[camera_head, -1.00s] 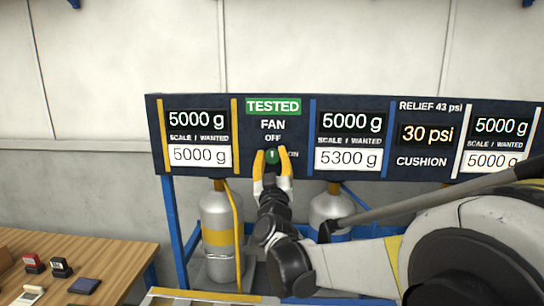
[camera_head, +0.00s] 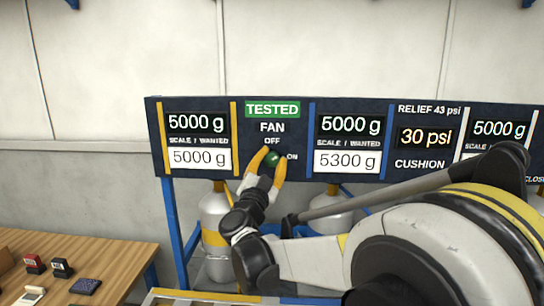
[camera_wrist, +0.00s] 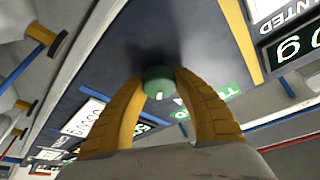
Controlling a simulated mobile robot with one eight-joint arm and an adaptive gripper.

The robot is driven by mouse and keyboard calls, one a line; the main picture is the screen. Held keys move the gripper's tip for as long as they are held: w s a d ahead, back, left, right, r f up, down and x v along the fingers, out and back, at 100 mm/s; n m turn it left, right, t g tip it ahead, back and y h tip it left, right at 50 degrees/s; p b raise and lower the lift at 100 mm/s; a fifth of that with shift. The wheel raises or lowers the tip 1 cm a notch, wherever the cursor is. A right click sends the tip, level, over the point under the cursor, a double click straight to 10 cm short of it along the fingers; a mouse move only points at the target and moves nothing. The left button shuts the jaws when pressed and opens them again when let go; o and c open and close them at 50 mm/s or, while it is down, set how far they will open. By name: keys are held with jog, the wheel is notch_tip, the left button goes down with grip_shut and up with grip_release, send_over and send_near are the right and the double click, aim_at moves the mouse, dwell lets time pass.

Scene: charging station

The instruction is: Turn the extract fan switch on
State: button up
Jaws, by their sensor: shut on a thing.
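The fan switch (camera_head: 272,158) is a round green knob on the dark panel, below the FAN label (camera_head: 272,127). OFF is printed above it and ON to its right. My gripper (camera_head: 268,164) has its yellow fingers shut on the knob, one on each side. The wrist view also shows the green knob (camera_wrist: 159,81) pinched between the fingertips (camera_wrist: 158,88), with a pale mark on its face. In the head view the gripper is rolled, leaning down to the left. The fingers partly cover the knob, so its pointer is hard to read there.
The panel (camera_head: 390,109) carries scale displays and a 30 psi cushion display. Grey cylinders (camera_head: 214,215) stand below it in a blue frame. A wooden table (camera_head: 111,263) with stamps (camera_head: 34,263) is at lower left. My arm covers the lower right.

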jog(key=m+g+h+p, duration=0.1)
jog(key=m, duration=0.4)
jog(key=shift+r+m+g+h+p, duration=0.1)
jog(key=shift+m+g+h+p, duration=0.2)
jog(key=shift+g+h+p, duration=0.1)
jog(key=shift+m+g+p, duration=0.8)
jog(key=shift+m, duration=1.3)
jog(key=shift+d+f, duration=0.1)
jog(key=shift+f, duration=0.1)
jog(key=o, duration=1.2)
jog(key=shift+c, duration=0.2)
jog(key=v, duration=1.2)
